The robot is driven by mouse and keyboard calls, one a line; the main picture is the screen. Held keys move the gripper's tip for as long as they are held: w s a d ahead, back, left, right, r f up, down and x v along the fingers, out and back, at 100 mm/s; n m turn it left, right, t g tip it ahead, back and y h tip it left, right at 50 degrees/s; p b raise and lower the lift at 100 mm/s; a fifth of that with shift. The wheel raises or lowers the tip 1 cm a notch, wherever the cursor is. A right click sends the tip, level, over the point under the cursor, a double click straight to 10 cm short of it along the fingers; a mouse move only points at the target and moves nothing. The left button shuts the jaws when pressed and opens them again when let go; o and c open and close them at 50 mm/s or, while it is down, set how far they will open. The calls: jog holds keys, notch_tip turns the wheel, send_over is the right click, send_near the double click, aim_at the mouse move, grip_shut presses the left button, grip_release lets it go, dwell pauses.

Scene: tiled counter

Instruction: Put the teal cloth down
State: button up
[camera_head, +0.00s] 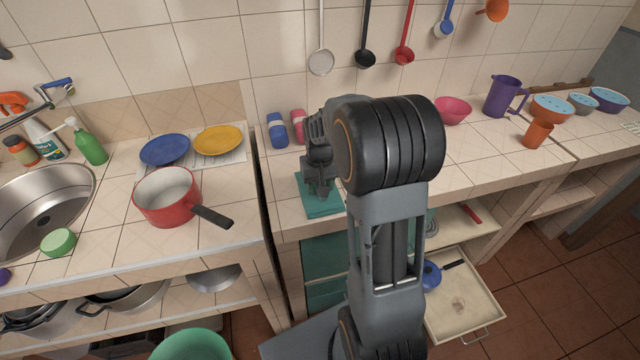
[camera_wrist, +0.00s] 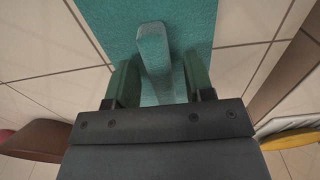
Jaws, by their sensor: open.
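The teal cloth (camera_head: 322,203) lies on the tiled counter in front of my gripper (camera_head: 319,190), partly hidden by it in the head view. In the wrist view the cloth (camera_wrist: 200,20) lies flat on the tiles, with a raised fold (camera_wrist: 153,48) standing up between my fingers. My gripper (camera_wrist: 160,88) is open, with one finger on each side of the fold. I cannot tell whether either finger touches it.
Blue and pink shakers (camera_head: 277,131) stand behind the cloth. A gap separates this counter from the left one, which holds a red saucepan (camera_head: 168,197) and plates. A drawer (camera_head: 465,310) stands open below. Counter to the right has free room.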

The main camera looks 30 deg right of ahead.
notch_tip(320, 180, up, 12)
jog(key=f, duration=0.1)
jog(key=s+a+n+t, duration=0.1)
jog(key=s+a+t, duration=0.1)
jog(key=s+a, duration=0.2)
jog(key=s+a+n+t, duration=0.1)
jog(key=s+a, duration=0.4)
jog(key=s, duration=0.6)
jog(key=shift+s+a+f+n+t, duration=0.15)
jog(key=shift+a+f+n+t, duration=0.15)
jog(key=shift+t, duration=0.1)
jog(key=shift+d, duration=0.15)
